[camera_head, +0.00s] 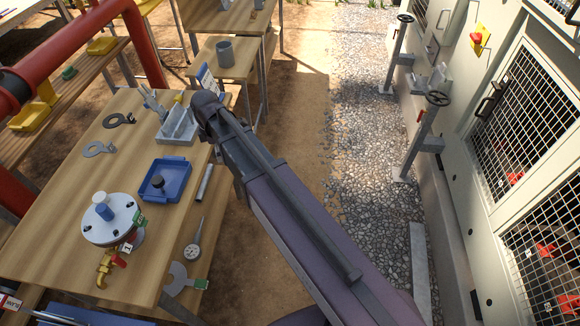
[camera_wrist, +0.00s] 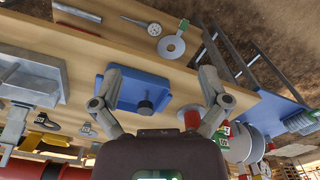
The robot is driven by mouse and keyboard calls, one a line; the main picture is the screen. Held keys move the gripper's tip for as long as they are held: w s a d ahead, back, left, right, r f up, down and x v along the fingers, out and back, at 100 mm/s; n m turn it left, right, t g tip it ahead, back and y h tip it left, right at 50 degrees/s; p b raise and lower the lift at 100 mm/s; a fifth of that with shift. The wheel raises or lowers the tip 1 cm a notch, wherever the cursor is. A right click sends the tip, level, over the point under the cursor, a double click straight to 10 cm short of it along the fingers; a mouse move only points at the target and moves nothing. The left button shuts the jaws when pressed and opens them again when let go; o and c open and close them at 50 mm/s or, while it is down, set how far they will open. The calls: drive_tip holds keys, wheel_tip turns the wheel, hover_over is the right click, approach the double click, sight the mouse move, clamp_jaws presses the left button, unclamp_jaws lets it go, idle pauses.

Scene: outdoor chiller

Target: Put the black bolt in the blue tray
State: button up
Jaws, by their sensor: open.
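The blue tray (camera_head: 178,193) lies on the wooden table, left of my arm in the head view. The black bolt (camera_head: 157,182) is inside the tray, near its left side. In the wrist view the tray (camera_wrist: 125,90) lies ahead between my fingers, and the bolt (camera_wrist: 145,107) shows as a dark round head with a wider base in it. My gripper (camera_wrist: 160,76) is open with nothing between its fingers, which appear apart from the bolt. My left finger overlaps the tray's edge in the picture; I cannot tell whether it touches.
A flanged valve (camera_head: 108,220) stands left of the tray. A grey metal bracket (camera_head: 178,128) stands behind it, and a metal rod (camera_head: 205,183) lies to its right. A dial gauge (camera_head: 192,256) and ring tag (camera_head: 180,282) lie nearer. Gravel (camera_head: 375,150) lies right of the table.

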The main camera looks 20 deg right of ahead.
drive_tip(key=s+d+m, duration=0.6)
drive_tip(key=d+m, duration=0.3)
drive_tip(key=d, duration=0.1)
drive_tip(key=s+d+m, duration=0.7)
drive_tip(key=d+m, duration=0.2)
drive_tip(key=shift+d+m, duration=0.3)
drive_tip(key=shift+d, duration=0.1)
